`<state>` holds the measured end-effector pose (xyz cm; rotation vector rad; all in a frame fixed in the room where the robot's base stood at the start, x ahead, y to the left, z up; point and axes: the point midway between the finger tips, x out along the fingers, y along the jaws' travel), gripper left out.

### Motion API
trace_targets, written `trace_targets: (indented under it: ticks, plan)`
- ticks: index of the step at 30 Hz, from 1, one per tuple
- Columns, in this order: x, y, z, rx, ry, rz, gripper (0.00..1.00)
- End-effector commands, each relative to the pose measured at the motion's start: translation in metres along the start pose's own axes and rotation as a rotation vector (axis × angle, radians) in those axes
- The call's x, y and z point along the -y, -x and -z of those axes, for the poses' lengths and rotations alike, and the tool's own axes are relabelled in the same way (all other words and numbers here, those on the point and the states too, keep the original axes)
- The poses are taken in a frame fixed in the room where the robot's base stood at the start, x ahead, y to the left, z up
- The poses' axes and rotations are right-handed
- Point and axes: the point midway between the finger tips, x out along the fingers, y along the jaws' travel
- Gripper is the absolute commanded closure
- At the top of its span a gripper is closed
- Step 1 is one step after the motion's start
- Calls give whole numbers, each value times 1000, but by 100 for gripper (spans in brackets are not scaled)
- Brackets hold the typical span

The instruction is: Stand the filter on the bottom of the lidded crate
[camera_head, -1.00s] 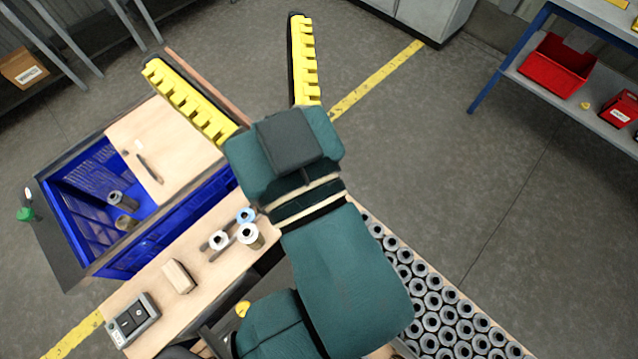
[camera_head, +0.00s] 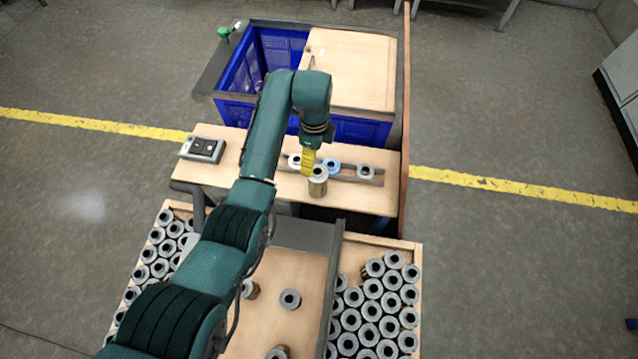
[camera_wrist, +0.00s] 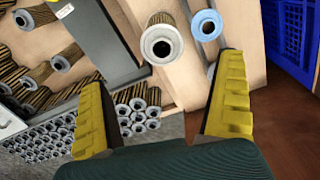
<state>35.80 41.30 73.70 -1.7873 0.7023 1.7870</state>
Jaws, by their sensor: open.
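My gripper (camera_wrist: 162,78) is open and empty, its two yellow fingers spread apart in the wrist view. In the head view, a yellow finger (camera_head: 308,160) is just behind a brown filter with a pale ring top (camera_head: 318,183), standing on the wooden bench. In the wrist view that filter (camera_wrist: 162,42) appears ahead of the fingers, near the middle of the gap. A blue-topped filter (camera_head: 331,165) is beside it. The blue lidded crate (camera_head: 236,80) stands behind the bench. Its wooden lid (camera_head: 350,70) covers the right part; the left part is open, with its floor partly hidden by my arm.
Two pale-topped filters (camera_head: 295,160) (camera_head: 366,172) flank the blue one at a low rail. A switch box (camera_head: 203,150) lies on the bench's left. Trays of filters (camera_head: 375,310) stand in front. A thin upright panel (camera_head: 405,100) borders the crate's right side.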

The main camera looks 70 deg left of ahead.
Motion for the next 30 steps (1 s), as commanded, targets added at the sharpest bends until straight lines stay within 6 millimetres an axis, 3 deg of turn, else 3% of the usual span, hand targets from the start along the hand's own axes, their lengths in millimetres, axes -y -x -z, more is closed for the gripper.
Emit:
trace_targets:
  ticks: [1, 6, 14, 21, 29, 30]
  plan:
    - [-1, -20, 0, 0, 0, -3, 0]
    - [0, -58, 0, 0, 1, 0, 0]
    - [1, -83, 2, 1, 1, 4, 0]
    - [2, -124, 5, 1, 1, 3, 0]
    - [2, -125, 5, 1, 2, 4, 0]
    - [2, -125, 5, 1, 2, 4, 8]
